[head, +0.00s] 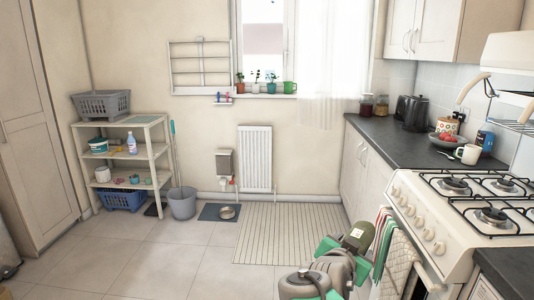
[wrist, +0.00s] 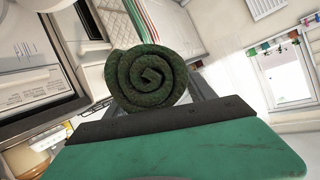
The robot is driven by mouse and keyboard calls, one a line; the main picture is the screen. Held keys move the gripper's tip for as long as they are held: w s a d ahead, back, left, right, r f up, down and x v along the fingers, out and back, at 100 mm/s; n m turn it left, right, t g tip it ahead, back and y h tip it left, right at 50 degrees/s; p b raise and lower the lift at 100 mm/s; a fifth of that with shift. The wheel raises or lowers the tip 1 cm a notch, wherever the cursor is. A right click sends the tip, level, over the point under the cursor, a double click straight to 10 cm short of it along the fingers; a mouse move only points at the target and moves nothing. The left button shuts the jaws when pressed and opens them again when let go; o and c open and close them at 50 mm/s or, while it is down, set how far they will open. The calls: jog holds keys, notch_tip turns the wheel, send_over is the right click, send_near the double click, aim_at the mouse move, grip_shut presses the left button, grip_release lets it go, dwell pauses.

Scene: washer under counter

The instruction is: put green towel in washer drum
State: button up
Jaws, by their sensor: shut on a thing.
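The green towel is a dark green roll; its spiral end (wrist: 148,78) fills the middle of the wrist view. In the head view the towel (head: 358,236) shows small at the end of my arm, in front of the stove. My gripper (head: 345,245) is shut on the towel and holds it above the floor. In the wrist view the roll sits between the jaws, which are partly hidden behind my green and grey hand.
A white stove (head: 440,215) with striped towels (head: 383,240) on its front stands close at right. The dark counter (head: 405,145) runs behind it. A striped mat (head: 290,232) lies on open floor. A shelf (head: 147,150) and grey bucket (head: 183,203) stand at left.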

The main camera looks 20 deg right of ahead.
jog(key=w+a+r+n+t+y, duration=0.1)
jog(key=w+a+n+t+y, duration=0.2)
jog(key=a, duration=1)
jog(key=w+a+r+n+t+y, duration=0.1)
jog(key=w+a+n+y, duration=0.3)
jog(key=a, duration=0.8)
jog(key=r+n+y+p, duration=0.1)
jog(key=p, duration=0.3)
jog(key=w+r+n+y+p, duration=0.1)
jog(key=p, duration=0.4)
jog(key=w+r+n+t+y+p, duration=0.1)
jog(key=p, duration=0.4)
jog(key=shift+d+r+y, duration=0.15)
jog(key=shift+r+y, duration=0.05)
jog(key=shift+y, duration=0.1)
jog(key=shift+f, duration=0.1)
